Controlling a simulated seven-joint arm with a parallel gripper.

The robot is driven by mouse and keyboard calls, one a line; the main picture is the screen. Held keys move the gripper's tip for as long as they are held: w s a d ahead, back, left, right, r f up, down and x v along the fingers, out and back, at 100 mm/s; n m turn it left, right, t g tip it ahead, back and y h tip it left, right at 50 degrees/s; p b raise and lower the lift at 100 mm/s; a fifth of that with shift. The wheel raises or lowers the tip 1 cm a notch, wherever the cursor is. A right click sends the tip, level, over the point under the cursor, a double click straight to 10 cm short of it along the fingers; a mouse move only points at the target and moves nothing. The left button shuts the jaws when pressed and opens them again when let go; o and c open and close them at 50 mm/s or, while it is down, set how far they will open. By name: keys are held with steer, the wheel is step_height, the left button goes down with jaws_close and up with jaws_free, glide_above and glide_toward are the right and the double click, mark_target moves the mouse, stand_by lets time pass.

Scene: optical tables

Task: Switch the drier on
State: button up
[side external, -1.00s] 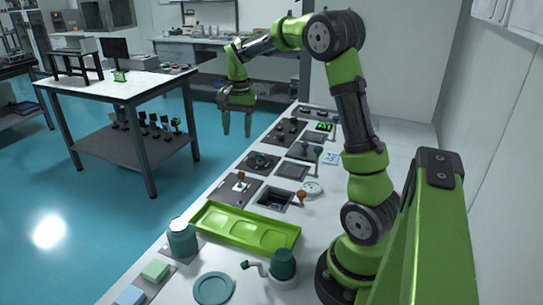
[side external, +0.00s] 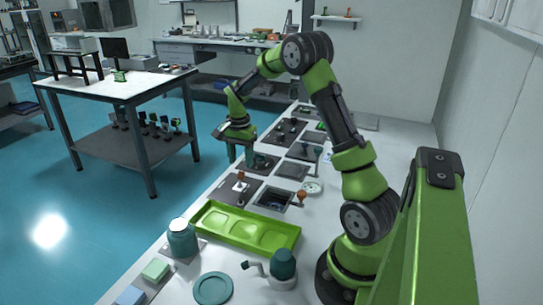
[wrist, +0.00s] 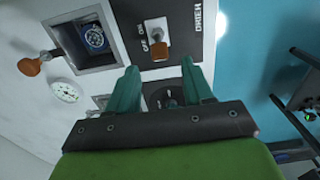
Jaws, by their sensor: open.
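In the side view the switch (side external: 241,176) stands behind the green tray. My gripper (wrist: 160,68) is open and empty, its two green fingers pointing toward the switch, with the handle between and just beyond the fingertips in the picture. In the side view my gripper (side external: 241,161) hangs just behind and above the switch. Contact is not visible, and which setting the switch is at I cannot tell.
Beside the panel is a square recess (wrist: 88,42) with a dial inside and a brown-knobbed lever (wrist: 29,67). A round white gauge (wrist: 64,91) lies near it. A green tray (side external: 245,232) and a teal jar (side external: 182,240) stand nearer the camera. More panels line the bench behind.

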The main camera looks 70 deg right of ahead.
mark_target(241, 176)
steer(key=shift+f, duration=1.95)
jaws_close()
